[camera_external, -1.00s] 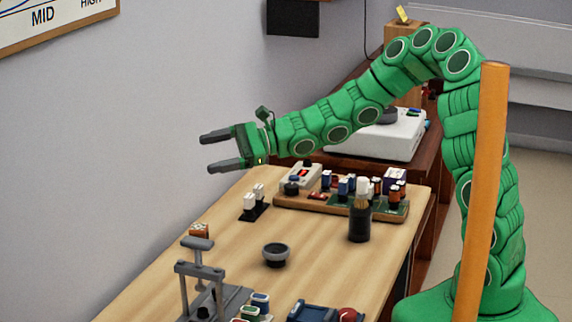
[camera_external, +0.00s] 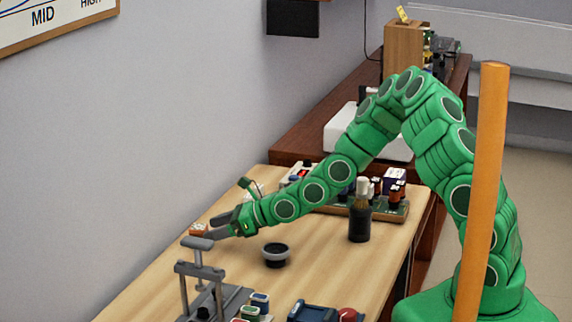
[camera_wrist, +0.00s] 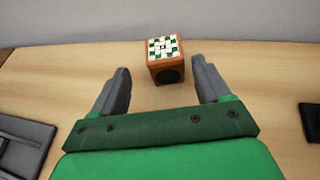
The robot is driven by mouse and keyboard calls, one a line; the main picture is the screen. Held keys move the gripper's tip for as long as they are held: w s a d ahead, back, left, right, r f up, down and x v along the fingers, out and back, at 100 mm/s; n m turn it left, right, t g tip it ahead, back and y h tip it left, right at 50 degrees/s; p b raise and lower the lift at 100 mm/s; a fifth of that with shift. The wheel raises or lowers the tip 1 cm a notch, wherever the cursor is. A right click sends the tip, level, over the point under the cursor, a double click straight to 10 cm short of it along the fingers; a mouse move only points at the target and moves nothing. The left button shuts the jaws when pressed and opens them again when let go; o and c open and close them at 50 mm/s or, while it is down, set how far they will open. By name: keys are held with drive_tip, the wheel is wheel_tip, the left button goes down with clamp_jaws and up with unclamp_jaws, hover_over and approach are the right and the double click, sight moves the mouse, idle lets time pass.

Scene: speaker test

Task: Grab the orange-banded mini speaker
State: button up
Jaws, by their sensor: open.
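The mini speaker (camera_external: 198,230) is a small orange-brown cube near the table's far left edge. In the wrist view the speaker (camera_wrist: 166,58) shows a white-and-green patterned top and a dark round front. My gripper (camera_external: 212,230) is low over the table with its fingers pointing at the speaker. In the wrist view my gripper (camera_wrist: 160,75) is open, and the speaker stands ahead of the fingertips, roughly centred between them. Nothing is held.
A grey clamp-like stand (camera_external: 198,270) is just in front of the speaker. A wooden tray (camera_external: 385,212) of parts is behind. The wall (camera_external: 120,150) lies beyond the table.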

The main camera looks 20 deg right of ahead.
sight(193, 232)
drive_tip(key=shift+x, duration=1.2)
drive_tip(key=shift+w+x, duration=0.2)
drive_tip(key=shift+x, duration=0.7)
drive_tip(key=shift+w+x, duration=0.15)
drive_tip(key=shift+x, duration=0.75)
drive_tip(key=shift+w+a, duration=0.25)
drive_tip(key=shift+a, duration=0.15)
drive_tip(key=shift+c, duration=0.2)
drive_tip(key=c, duration=1.1)
drive_tip(key=shift+o, duration=0.2)
